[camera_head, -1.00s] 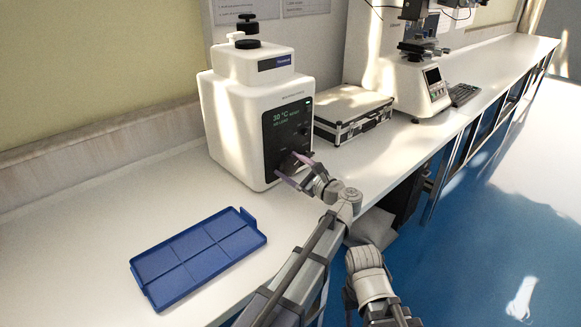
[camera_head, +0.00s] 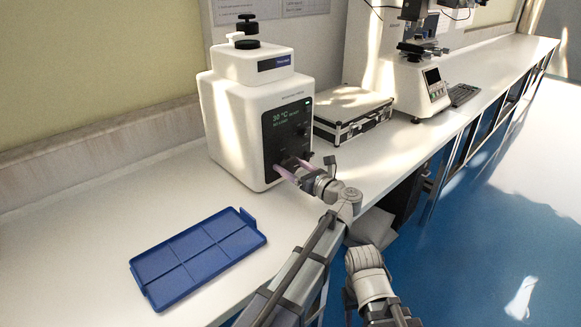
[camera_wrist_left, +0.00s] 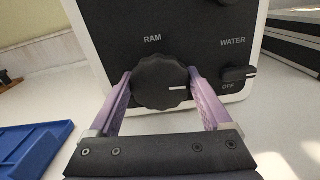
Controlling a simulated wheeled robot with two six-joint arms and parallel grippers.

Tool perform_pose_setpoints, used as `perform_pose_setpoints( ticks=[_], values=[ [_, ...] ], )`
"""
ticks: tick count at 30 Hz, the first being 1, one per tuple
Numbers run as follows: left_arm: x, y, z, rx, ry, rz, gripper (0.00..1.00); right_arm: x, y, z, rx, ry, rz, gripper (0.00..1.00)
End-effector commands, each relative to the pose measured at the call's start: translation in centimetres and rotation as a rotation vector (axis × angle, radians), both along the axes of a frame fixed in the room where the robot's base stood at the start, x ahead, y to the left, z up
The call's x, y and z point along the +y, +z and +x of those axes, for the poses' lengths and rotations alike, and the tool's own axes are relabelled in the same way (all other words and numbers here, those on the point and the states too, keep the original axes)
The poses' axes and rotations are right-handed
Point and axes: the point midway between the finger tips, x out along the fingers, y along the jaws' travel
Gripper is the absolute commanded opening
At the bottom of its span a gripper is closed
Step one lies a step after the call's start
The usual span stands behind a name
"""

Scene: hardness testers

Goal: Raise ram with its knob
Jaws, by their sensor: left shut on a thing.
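The black scalloped RAM knob (camera_wrist_left: 161,83) is on the dark front panel (camera_wrist_left: 189,20) of a white instrument (camera_head: 236,125). Its white mark points right in the left wrist view. My left gripper (camera_head: 288,165) is at the lower part of that panel. Its two purple fingers are shut on the knob, one on each side, as the left wrist view shows. In the head view the knob is too small and covered to make out well. The WATER knob (camera_wrist_left: 238,73), at OFF, sits to its right, clear of the fingers. The panel's screen (camera_head: 286,118) reads 30 °C.
A blue divided tray (camera_head: 199,256) lies on the white bench at the left. A silver-edged case (camera_head: 352,112) stands right of the instrument, with another tester (camera_head: 423,88) beyond. The bench between tray and instrument is clear.

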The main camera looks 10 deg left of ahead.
Motion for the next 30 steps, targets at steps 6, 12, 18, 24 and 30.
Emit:
perform_pose_setpoints(
  ticks=[6,12,18,24,30],
  values=[
    [-0.02,-0.04,-0.06,0.015,0.001,0.009,0.27,0.0,-0.01,0.0,0.0,0.0,0.0,0.47],
    [-0.02,-0.04,-0.06,0.014,0.001,0.008,0.27,0.0,-0.01,0.0,0.0,0.0,0.0,0.47],
    [-0.02,-0.03,-0.05,0.014,0.001,0.008,0.96,0.0,-0.01,0.0,0.0,0.0,0.0,0.47],
    [-0.02,-0.02,-0.03,0.014,0.0,0.008,1.0,0.0,-0.01,0.0,0.0,0.0,0.0,0.47],
    [0.13,-0.01,-0.06,0.013,0.0,0.008,1.0,0.0,0.0,0.0,0.0,0.0,0.0,0.47]
  ],
)
